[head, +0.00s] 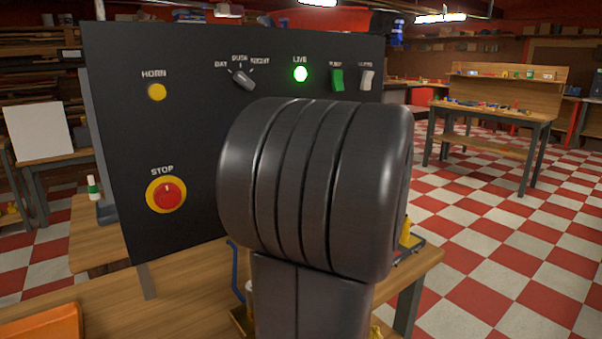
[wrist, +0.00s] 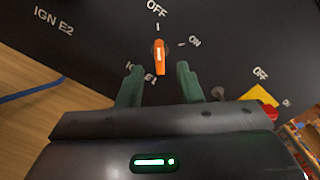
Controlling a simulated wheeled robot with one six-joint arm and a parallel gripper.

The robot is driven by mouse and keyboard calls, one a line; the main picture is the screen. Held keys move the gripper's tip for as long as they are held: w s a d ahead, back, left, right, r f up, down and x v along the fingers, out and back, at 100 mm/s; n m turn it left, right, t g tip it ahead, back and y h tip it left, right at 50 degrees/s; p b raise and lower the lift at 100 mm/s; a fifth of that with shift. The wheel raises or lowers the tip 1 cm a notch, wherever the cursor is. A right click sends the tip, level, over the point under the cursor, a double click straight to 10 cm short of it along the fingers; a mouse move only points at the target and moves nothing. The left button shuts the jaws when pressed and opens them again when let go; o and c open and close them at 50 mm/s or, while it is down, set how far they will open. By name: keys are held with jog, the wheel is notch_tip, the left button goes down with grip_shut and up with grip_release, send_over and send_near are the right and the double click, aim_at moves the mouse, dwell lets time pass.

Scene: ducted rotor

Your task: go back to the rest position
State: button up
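My gripper (wrist: 159,72) shows in the wrist view, its two green fingers spread apart with nothing between their pads. Just beyond the fingertips is an orange switch handle (wrist: 160,57) on the black panel (wrist: 100,45). The handle stands upright, in line with the OFF mark rather than the ON mark. The label below it, partly covered by a finger, seems to read IGN E1. In the head view my own dark arm hides the gripper and the panel's lower right part.
The head view shows the panel's yellow horn button (head: 156,92), red stop button (head: 168,195), selector knob (head: 243,80) and lit green lamp (head: 301,74). An orange tray (head: 40,325) lies at the bottom left. Open checkered floor (head: 500,240) and a workbench (head: 490,112) are to the right.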

jog(key=x, duration=0.5)
jog(key=shift+w+a, duration=0.1)
